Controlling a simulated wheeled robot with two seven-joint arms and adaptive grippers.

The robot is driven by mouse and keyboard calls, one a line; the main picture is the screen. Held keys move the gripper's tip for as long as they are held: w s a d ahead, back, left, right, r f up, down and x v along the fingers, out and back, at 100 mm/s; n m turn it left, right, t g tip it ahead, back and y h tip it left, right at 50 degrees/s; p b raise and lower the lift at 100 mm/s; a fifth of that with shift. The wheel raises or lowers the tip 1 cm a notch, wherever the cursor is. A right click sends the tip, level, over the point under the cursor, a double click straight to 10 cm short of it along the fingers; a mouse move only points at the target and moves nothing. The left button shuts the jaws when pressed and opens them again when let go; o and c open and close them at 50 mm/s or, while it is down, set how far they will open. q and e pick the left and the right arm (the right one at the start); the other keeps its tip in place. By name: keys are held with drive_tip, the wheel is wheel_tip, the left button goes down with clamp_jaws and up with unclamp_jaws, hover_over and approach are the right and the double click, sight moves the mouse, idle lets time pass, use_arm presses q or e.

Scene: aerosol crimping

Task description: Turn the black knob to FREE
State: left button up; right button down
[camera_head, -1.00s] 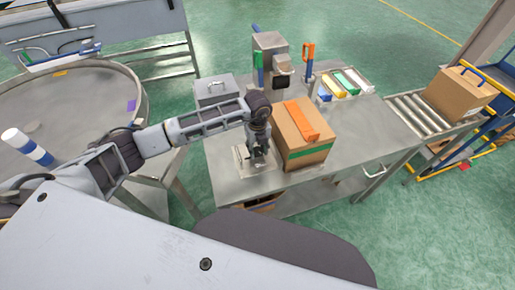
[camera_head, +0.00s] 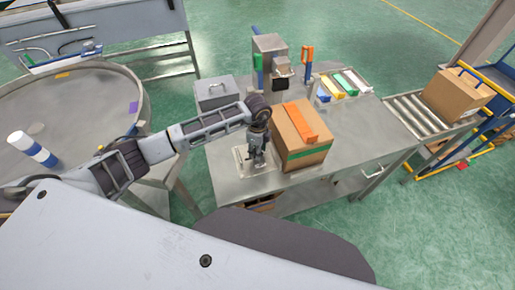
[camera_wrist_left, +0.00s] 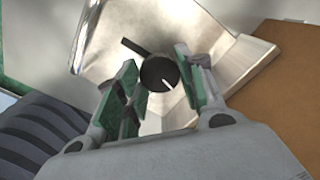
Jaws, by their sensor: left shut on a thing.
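The black knob (camera_wrist_left: 159,73) is round, with a white mark toward its lower right edge and a dark bar reaching to the upper left. It sits on a shiny metal fixture (camera_wrist_left: 115,30). My left gripper (camera_wrist_left: 157,68) has its green-padded fingers on either side of the knob and is shut on it. In the head view my left gripper (camera_head: 258,158) points down at the front left of the steel table, and it hides the knob there. Any lettering, FREE included, cannot be read. My right gripper is not in view.
A cardboard box (camera_head: 307,150) with orange tape stands close to the right of my left gripper. A grey lidded box (camera_head: 214,92) and a metal machine (camera_head: 270,46) stand behind. The table (camera_head: 352,150) is clear to the right of the cardboard box.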

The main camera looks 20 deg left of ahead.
use_arm(q)
drive_tip(key=shift+w+r+n+p, duration=0.1)
drive_tip(key=shift+n+p, duration=0.3)
drive_tip(key=shift+n, duration=0.9)
drive_tip(key=o, duration=1)
drive_tip(key=shift+r, duration=0.1)
wheel_tip(320, 180, up, 12)
drive_tip(key=shift+f, duration=0.15)
